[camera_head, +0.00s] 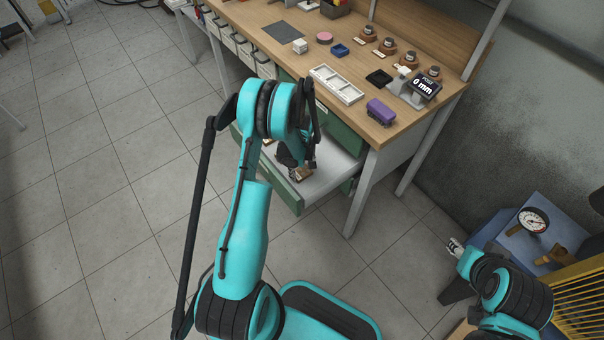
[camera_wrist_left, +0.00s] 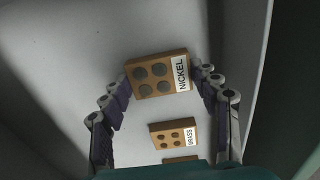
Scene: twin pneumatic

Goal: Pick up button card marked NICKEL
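The NICKEL button card (camera_wrist_left: 158,77) is a tan block with several grey round buttons and a white label, in the left wrist view. My left gripper (camera_head: 303,172) is over the open drawer (camera_head: 325,182); its two fingertips press on the card's opposite ends. The card looks larger than the BRASS card (camera_wrist_left: 172,135), which lies lower in the view on the pale drawer floor. In the head view the NICKEL card (camera_head: 304,174) is small and partly hidden by the fingers. My right gripper (camera_head: 455,246) shows only small at lower right, its finger state unclear.
Another tan card (camera_wrist_left: 180,159) is partly cut off behind my gripper's body. The wooden bench top (camera_head: 290,62) holds a white tray (camera_head: 336,85), a purple block (camera_head: 381,111) and a display reading 0 mm (camera_head: 424,87). A blue gauge station (camera_head: 533,220) stands at right.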

